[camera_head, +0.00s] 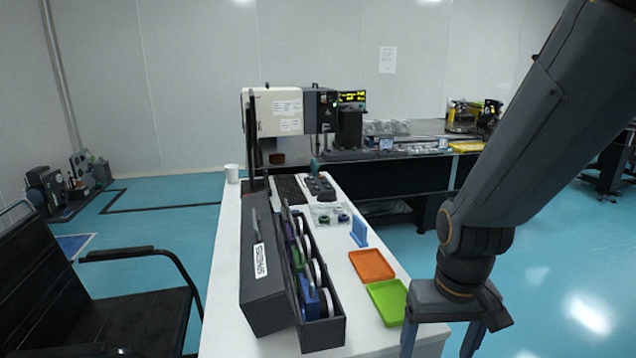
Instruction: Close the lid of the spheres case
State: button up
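The spheres case (327,331) is a long dark grey box on the white table, filled with several upright round discs in blue, green, purple and white mounts. Its lid (265,290) stands open on the left side, with a white label that appears to read SPHERES on it. My gripper (440,343) is at the lower right, to the right of the case and apart from it. Its two fingers point down with a wide gap between them and nothing visible in it. The fingertips are near the bottom edge of the picture.
An orange tray (371,265) and a green tray (388,301) lie right of the case, with a blue stand (359,232) behind them. A black chair (100,285) stands left of the table.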

aim_at(266, 301)
jog(key=z, duration=2.1)
jog(key=k, duration=0.8)
jog(key=u, duration=2.2)
